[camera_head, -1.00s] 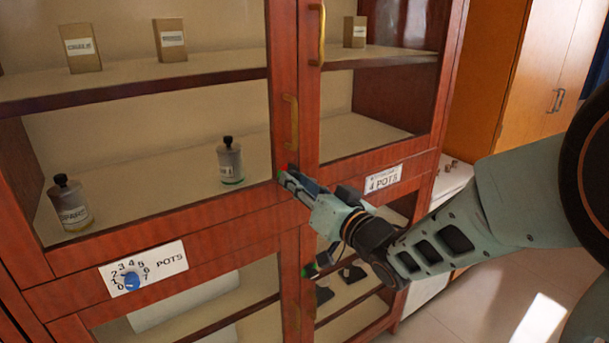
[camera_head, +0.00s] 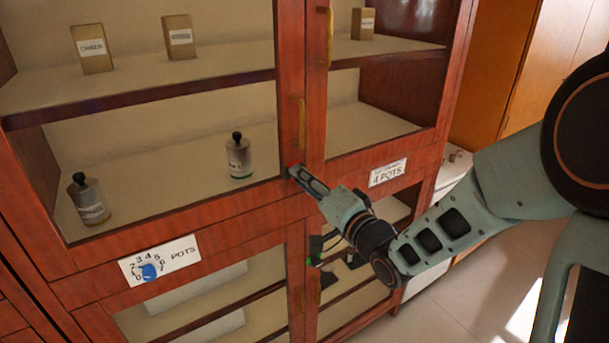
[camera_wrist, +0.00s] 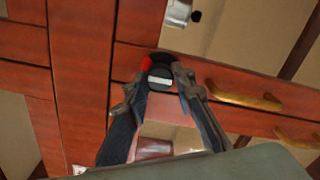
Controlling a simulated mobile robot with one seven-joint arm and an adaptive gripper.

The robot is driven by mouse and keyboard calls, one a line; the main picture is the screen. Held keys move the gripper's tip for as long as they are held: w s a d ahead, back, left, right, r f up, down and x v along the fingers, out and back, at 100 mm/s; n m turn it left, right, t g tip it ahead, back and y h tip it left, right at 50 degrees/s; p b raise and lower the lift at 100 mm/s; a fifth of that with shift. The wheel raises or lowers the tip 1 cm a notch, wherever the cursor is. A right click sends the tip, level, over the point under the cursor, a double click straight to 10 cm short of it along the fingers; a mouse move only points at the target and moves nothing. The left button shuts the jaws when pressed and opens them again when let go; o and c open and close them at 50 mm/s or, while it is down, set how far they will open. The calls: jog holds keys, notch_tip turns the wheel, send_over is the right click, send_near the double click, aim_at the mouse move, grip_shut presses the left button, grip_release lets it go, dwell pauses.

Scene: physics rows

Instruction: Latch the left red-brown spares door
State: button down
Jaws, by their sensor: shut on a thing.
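The left red-brown spares door (camera_head: 288,75) is a glazed frame with a brass handle (camera_head: 299,122). It appears closed against the right door, with a thin seam between them. My gripper (camera_head: 296,173) is at the door's lower right corner. In the wrist view my gripper (camera_wrist: 161,84) has both fingertips closed around a small dark latch piece (camera_wrist: 160,73) with a pale stripe. A red patch (camera_wrist: 147,63) shows beside it. The fingers hide much of the latch, and I cannot tell its turned position.
The right door (camera_head: 315,100) has its own brass handle (camera_head: 324,40). A "POTS" dial plate with a blue knob (camera_head: 149,271) and a "4 POTS" label (camera_head: 387,172) are on the cabinet front. Bottles (camera_head: 238,158) and boxes stand inside. Open floor lies at lower right.

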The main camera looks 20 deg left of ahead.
dwell(0.4)
jog(key=c, duration=1.6)
grip_release()
jog(key=v, duration=0.7)
jog(key=shift+s+d, duration=0.15)
jog(key=shift+s, duration=0.05)
